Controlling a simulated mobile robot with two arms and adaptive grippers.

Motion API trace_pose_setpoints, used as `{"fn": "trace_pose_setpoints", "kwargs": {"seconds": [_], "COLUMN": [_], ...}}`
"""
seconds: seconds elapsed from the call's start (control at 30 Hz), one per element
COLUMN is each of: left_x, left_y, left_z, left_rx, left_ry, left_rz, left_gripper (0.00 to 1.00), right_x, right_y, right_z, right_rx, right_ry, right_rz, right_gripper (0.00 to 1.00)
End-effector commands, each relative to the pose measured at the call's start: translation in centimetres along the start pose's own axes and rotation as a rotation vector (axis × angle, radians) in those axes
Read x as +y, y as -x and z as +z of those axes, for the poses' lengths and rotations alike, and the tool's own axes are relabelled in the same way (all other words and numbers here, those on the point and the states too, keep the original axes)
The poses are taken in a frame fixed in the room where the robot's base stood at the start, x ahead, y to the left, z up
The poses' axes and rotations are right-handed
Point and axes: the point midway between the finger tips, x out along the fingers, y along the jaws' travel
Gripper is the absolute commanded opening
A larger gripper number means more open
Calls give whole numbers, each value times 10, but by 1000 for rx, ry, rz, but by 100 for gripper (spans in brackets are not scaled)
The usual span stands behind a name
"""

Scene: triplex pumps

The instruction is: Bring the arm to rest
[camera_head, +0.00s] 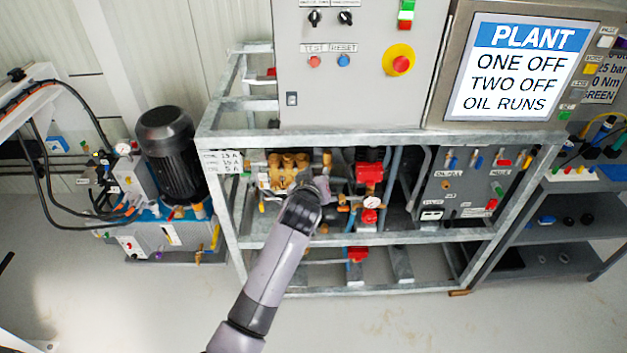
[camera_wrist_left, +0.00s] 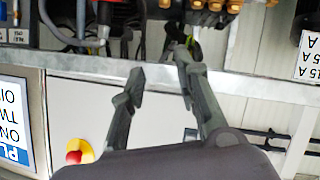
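My left arm (camera_head: 270,275) rises from the bottom of the head view. Its left gripper (camera_head: 322,187) is in front of the pump skid, near the brass pump (camera_head: 288,170); its fingers are mostly hidden behind the wrist there. In the left wrist view, which looks upside down, the two dark fingers (camera_wrist_left: 160,70) stand apart with nothing held between them. The frame's grey rail (camera_wrist_left: 240,100) passes behind them. I cannot tell whether a finger touches anything. My right gripper is not in view.
The galvanised frame (camera_head: 380,137) carries a control cabinet (camera_head: 345,95) with a yellow-ringed red button (camera_head: 398,60) and a PLANT screen (camera_head: 520,70). Red valves (camera_head: 369,172) and a gauge (camera_head: 371,202) sit close right of the gripper. A black motor unit (camera_head: 170,150) stands left. The front floor is clear.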

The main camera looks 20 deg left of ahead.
Motion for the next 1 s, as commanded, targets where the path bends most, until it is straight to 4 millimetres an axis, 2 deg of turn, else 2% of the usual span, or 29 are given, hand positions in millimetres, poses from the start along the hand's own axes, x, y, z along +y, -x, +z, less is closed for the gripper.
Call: {"fn": "trace_pose_setpoints", "kwargs": {"seconds": [0.2,0.63,0.73,0.77,0.87,0.97,1.0], "left_x": [-4,-4,-8,-10,-26,-52,-64], "left_y": [-3,-3,-5,-7,-14,-20,-19], "left_z": [11,11,21,29,72,138,167], "left_rx": [-13,-14,-29,-41,-104,-200,-242], "left_ry": [-13,-13,-24,-33,-80,-150,-179], "left_rz": [-1,-2,-5,-7,-14,-21,-22], "left_gripper": [29,29,29,29,29,29,29], "right_x": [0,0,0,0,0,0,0], "right_y": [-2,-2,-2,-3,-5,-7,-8], "right_z": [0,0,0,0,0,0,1], "right_rx": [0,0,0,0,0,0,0], "right_ry": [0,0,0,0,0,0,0], "right_rz": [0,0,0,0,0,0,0], "right_gripper": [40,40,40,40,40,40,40]}}
